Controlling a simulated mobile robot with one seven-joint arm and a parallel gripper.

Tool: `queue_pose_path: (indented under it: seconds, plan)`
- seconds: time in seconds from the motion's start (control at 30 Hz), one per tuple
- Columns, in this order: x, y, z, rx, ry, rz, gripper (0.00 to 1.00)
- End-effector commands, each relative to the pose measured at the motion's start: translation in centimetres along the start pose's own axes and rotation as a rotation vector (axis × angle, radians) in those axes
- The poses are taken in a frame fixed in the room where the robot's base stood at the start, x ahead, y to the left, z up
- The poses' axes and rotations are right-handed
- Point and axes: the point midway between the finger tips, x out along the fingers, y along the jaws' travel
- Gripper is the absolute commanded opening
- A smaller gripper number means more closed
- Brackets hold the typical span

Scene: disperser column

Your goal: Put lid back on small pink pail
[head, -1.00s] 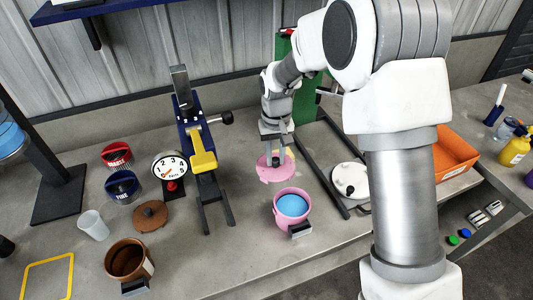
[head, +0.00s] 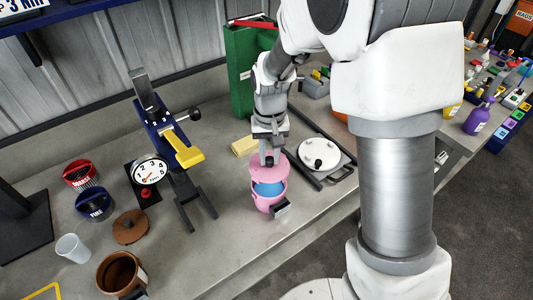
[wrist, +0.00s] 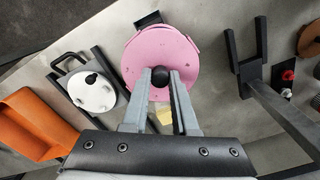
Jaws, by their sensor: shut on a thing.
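The pink lid (head: 265,174) hangs from my gripper (head: 269,153), which is shut on the lid's dark knob. In the wrist view the lid (wrist: 145,62) is seen from above, with the knob (wrist: 160,76) between my fingertips (wrist: 160,82). The small pink pail (head: 264,203) stands upright on the bench, with blue contents (head: 268,189) showing. In the head view the lid overlaps the pail's far side and leaves the near part open. I cannot tell whether they touch. In the wrist view the lid hides most of the pail; a dark block (wrist: 151,20) sticks out beyond it.
A white round lid (head: 319,154) sits on a dark frame right of the pail. A dark blue press stand (head: 165,128) with a yellow lever is to the left. A yellow block (head: 244,146) lies behind. A brown pail (head: 121,274) and its lid (head: 130,227) are farther left.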

Motion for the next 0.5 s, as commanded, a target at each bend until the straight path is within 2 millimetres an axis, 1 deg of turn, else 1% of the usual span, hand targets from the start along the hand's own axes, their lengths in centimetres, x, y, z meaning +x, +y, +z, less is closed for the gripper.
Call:
queue_pose_path:
  seconds: [0.27,0.5]
  plan:
    - [2.2,0.0,0.0,-0.001,-0.001,0.001,0.0]
    - [4.7,0.0,0.0,-0.001,-0.001,0.001,0.0]
